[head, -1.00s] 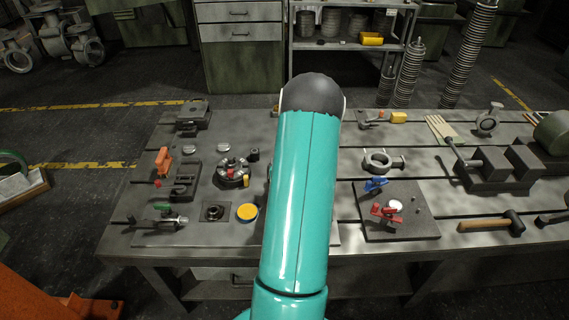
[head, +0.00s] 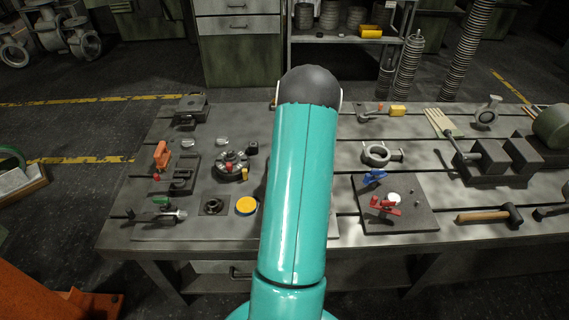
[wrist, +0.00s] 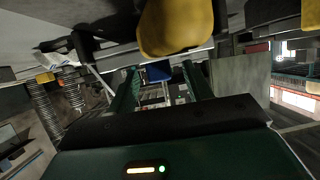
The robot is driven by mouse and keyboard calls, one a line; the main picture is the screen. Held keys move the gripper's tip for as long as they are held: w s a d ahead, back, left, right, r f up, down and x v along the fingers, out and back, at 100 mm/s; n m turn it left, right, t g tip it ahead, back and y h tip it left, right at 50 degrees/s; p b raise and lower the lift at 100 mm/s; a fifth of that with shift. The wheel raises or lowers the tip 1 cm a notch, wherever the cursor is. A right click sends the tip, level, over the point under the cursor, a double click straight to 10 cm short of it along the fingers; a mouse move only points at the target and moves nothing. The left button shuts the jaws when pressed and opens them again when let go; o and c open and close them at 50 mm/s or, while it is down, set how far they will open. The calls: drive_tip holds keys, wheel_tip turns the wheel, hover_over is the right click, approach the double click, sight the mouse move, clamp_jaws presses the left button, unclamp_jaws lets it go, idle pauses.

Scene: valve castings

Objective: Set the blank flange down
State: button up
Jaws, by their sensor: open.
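I cannot tell for sure which piece is the blank flange. A small pale round disc (head: 393,196) lies on the dark square plate (head: 412,222) at the right of the bench, beside a red-handled part (head: 386,204). Two silvery round pieces (head: 222,141) lie at the back left.
A large yellow thing (wrist: 175,25) is close in the wrist view. On the bench stand a valve ring (head: 378,154), a blue-handled part (head: 375,177), a vise (head: 485,160), a mallet (head: 490,215), a dark round fixture (head: 231,166) and a yellow-topped disc (head: 246,206).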

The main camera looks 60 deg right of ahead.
drive_tip(key=v, duration=1.3)
drive_tip(key=shift+a, duration=0.15)
drive_tip(key=shift+r, duration=0.15)
